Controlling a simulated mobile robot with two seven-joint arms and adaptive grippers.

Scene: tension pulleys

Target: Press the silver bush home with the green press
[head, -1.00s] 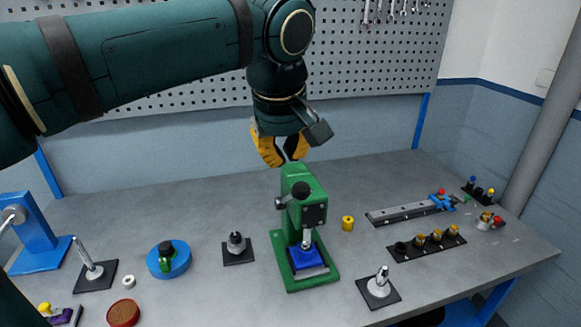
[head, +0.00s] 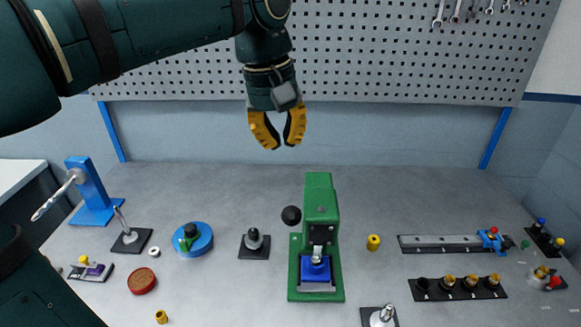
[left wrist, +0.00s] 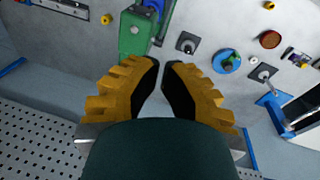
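The green press (head: 319,196) stands upright on the bench in the middle of the head view. A black lever knob (head: 291,215) sticks out at its left side. A silver part (head: 317,253) shows under the press head, just above a blue block (head: 316,270) on the press base. I cannot tell whether this is the silver bush or the press ram. My left gripper (head: 277,146) hangs above and behind the press, apart from it, empty, with its yellow fingers spread. The left wrist view shows the fingers (left wrist: 161,62) with a gap, and the press (left wrist: 134,32) beyond them. My right gripper is not in view.
A dark post stand (head: 255,243) and a blue round fixture (head: 193,239) stand left of the press. A yellow cylinder (head: 373,242), a rail (head: 448,244) and a black strip with several brass parts (head: 457,288) lie to the right. The bench behind the press is clear.

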